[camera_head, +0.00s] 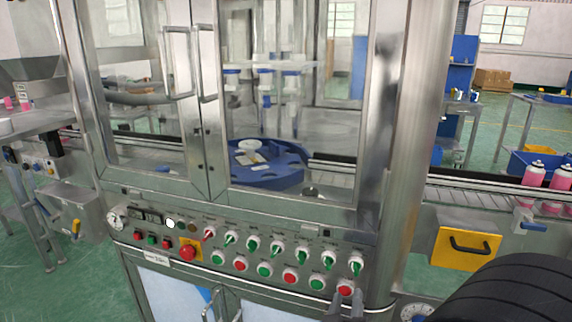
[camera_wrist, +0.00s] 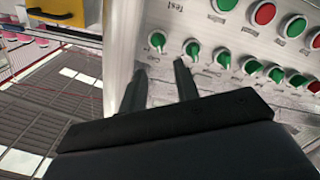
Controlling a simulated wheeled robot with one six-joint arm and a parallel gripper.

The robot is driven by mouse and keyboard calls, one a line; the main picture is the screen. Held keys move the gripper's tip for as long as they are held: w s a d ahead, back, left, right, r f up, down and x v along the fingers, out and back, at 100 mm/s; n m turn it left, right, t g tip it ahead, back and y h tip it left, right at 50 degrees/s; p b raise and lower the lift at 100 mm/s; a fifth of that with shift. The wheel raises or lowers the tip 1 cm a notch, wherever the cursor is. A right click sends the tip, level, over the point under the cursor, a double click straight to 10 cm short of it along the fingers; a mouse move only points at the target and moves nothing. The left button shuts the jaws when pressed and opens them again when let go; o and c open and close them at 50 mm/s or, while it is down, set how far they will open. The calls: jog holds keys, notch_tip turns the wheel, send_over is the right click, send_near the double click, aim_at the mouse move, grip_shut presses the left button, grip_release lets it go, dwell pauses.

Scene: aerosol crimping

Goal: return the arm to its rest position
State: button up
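My gripper (camera_head: 346,299) shows at the bottom of the head view, its grey fingertips in front of the lower right end of the control panel, by the last red button (camera_head: 345,287). In the wrist view my gripper (camera_wrist: 159,66) has two dark fingers standing apart, with nothing seen between them. The row of green switches (camera_wrist: 191,48) lies beyond the tips there. Whether the fingers touch the panel cannot be told. My dark arm fills the lower right of the head view.
The steel control panel (camera_head: 150,256) carries several switches and buttons under a glazed cabinet with a blue rotary fixture (camera_head: 263,178). A yellow drawer front (camera_head: 464,249) with a handle is to the right. Pink cans (camera_head: 534,172) stand on the conveyor at far right.

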aim_at(355, 270)
jog(key=x, duration=0.8)
jog(key=shift+w+d, duration=0.2)
jog(key=shift+w, duration=0.1)
jog(key=shift+w+f+m+b, duration=0.1)
jog(key=shift+w+m+b, duration=0.05)
jog(key=shift+m+b, duration=0.7)
jog(key=shift+m, duration=0.45)
jog(key=m, duration=0.1)
jog(key=m+b, duration=0.1)
jog(key=m, duration=0.1)
jog(key=shift+s+d+m, duration=0.15)
jog(key=shift+s+m, duration=0.05)
jog(key=shift+m, duration=0.1)
jog(key=m+b, duration=0.1)
jog(key=m, duration=0.2)
jog(key=m+b, duration=0.1)
jog(key=m, duration=0.2)
jog(key=shift+d, duration=0.2)
jog(key=shift+v, duration=1.7)
